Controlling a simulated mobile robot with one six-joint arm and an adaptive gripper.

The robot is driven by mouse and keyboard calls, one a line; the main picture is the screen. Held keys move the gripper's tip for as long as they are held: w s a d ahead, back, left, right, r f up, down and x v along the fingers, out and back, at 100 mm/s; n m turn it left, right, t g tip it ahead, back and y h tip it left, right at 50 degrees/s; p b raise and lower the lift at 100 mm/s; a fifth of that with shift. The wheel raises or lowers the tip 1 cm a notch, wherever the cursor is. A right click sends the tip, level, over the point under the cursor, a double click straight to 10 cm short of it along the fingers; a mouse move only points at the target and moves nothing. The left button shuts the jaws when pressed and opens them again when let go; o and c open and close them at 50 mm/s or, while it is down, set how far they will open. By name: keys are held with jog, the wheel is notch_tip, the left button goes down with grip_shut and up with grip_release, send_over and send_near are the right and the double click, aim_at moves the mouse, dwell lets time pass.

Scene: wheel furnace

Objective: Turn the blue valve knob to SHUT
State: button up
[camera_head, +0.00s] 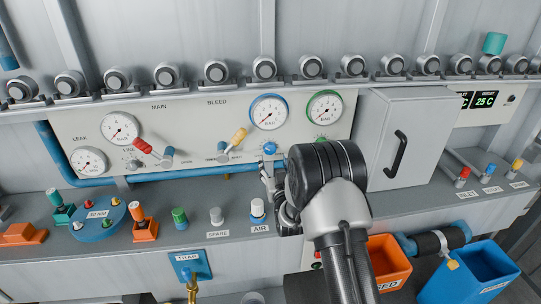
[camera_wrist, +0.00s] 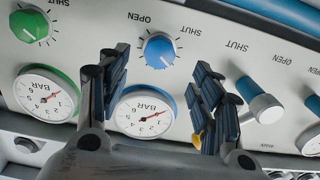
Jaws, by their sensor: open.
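The blue valve knob (camera_head: 269,148) sits on the pale panel below the blue-ringed gauge. In the wrist view, which shows the panel upside down, the blue knob (camera_wrist: 159,50) is seen beyond and between my fingers, with tick marks around it. OPEN (camera_wrist: 140,18) is printed at its upper left and SHUT (camera_wrist: 187,30) at its upper right. A pale mark shows on the knob, but its exact setting is hard to tell. My gripper (camera_wrist: 160,82) is open and empty, its fingers apart on either side. In the head view my gripper (camera_head: 268,180) is partly hidden by my wrist, close to the knob.
The blue-ringed gauge (camera_head: 268,112) and the green-ringed gauge (camera_head: 325,107) are above. A grey cabinet (camera_head: 402,135) stands right. A shelf with coloured parts runs below.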

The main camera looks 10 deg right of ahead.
aim_at(270, 151)
jog(key=w+b, duration=0.1)
jog(key=w, duration=0.6)
jog(key=shift+w+b, duration=0.3)
jog(key=shift+w, duration=0.1)
jog(key=c, duration=1)
jog(key=shift+c, duration=0.3)
